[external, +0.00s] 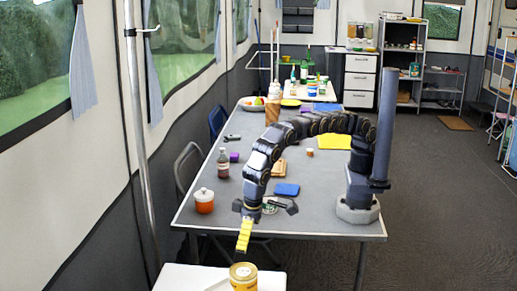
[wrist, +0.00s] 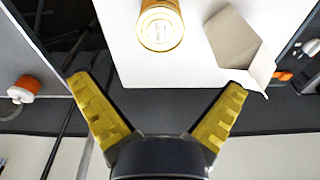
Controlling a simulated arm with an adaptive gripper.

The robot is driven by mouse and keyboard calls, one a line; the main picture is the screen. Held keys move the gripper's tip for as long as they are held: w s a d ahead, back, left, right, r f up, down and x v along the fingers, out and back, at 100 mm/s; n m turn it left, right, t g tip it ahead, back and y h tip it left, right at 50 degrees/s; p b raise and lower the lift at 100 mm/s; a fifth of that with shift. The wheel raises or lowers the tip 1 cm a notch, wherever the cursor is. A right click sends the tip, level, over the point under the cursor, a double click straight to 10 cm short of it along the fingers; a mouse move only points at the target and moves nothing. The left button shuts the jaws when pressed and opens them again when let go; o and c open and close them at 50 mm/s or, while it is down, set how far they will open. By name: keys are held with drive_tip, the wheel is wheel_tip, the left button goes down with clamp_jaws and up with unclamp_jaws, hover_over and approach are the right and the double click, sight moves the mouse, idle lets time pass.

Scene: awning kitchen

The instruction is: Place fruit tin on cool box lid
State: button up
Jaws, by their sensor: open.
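The fruit tin, as I take it, is a golden tin (external: 243,277) standing upright on a white flat top (external: 180,278) at the bottom edge of the external view. In the wrist view the tin (wrist: 161,27) shows at the top middle on the white top (wrist: 130,65). I cannot tell whether this white top is the cool box lid. My gripper (external: 243,247) is past the grey table's near edge, above and short of the tin. In the wrist view my gripper (wrist: 157,86) has its yellow fingers spread wide, with nothing between them. The tin is beyond the fingertips.
An open cardboard box (wrist: 239,40) stands right of the tin. The grey table (external: 225,212) holds an orange jar (external: 204,201), a dark bottle (external: 223,163) and a blue item (external: 286,189). A metal pole (external: 137,130) rises at the left. Dark chairs (external: 188,170) line the table's left side.

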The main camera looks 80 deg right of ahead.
drive_tip(key=w+d+r+h, duration=0.1)
drive_tip(key=w+d+r, duration=0.25)
drive_tip(key=d, duration=0.45)
drive_tip(key=w+d+r, duration=0.2)
drive_tip(key=d+r, duration=0.3)
drive_tip(key=d, duration=0.3)
drive_tip(key=s+d+r+g, duration=0.1)
drive_tip(key=d+r, duration=0.1)
drive_tip(key=d, duration=0.5)
drive_tip(key=s+d+r, duration=0.2)
drive_tip(key=d+r, duration=0.1)
drive_tip(key=d, duration=0.4)
drive_tip(key=s+d+r+g, duration=0.1)
drive_tip(key=s+d, duration=1.1)
drive_tip(key=d, duration=0.2)
drive_tip(key=s+d+f, duration=0.1)
drive_tip(key=s+d, duration=0.1)
drive_tip(key=s, duration=0.4)
drive_tip(key=s+d+f+n+g+y, duration=0.1)
drive_tip(key=s+d, duration=0.1)
drive_tip(key=s, duration=0.5)
drive_tip(key=shift+s+f, duration=0.25)
drive_tip(key=shift+f, duration=0.1)
